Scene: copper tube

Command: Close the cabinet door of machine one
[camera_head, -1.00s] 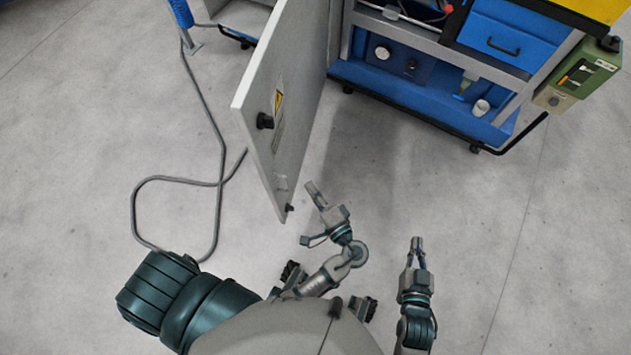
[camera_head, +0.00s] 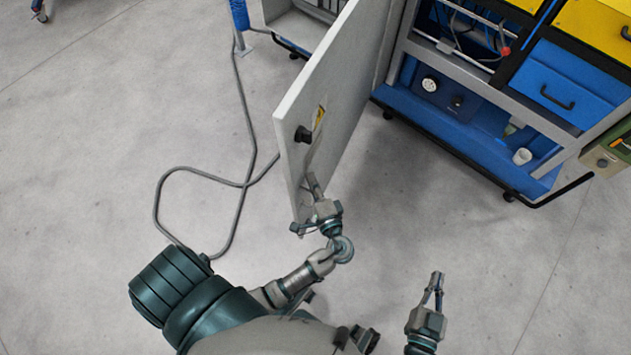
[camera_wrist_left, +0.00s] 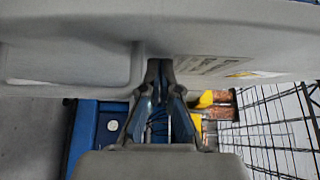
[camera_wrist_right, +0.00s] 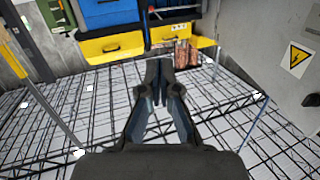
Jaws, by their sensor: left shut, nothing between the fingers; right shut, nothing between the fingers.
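The cabinet door (camera_head: 335,95) is a light grey panel standing wide open from the cabinet frame (camera_head: 395,45). It has a black knob (camera_head: 303,134) and a yellow warning sticker. My left gripper (camera_head: 313,183) is shut and empty, in front of the door's lower part near its free edge. In the left wrist view the door (camera_wrist_left: 75,40) fills the top and the fingertips (camera_wrist_left: 160,68) reach its surface; I cannot tell whether they touch. My right gripper (camera_head: 437,278) is shut and empty, low and right, away from the door. The door also shows in the right wrist view (camera_wrist_right: 265,75).
The blue machine base (camera_head: 450,125) with a white cup (camera_head: 522,156) stands right of the door. A green box (camera_head: 610,150) hangs at its right side. A grey cable (camera_head: 243,120) loops on the floor at left. The floor between the door and my right gripper is clear.

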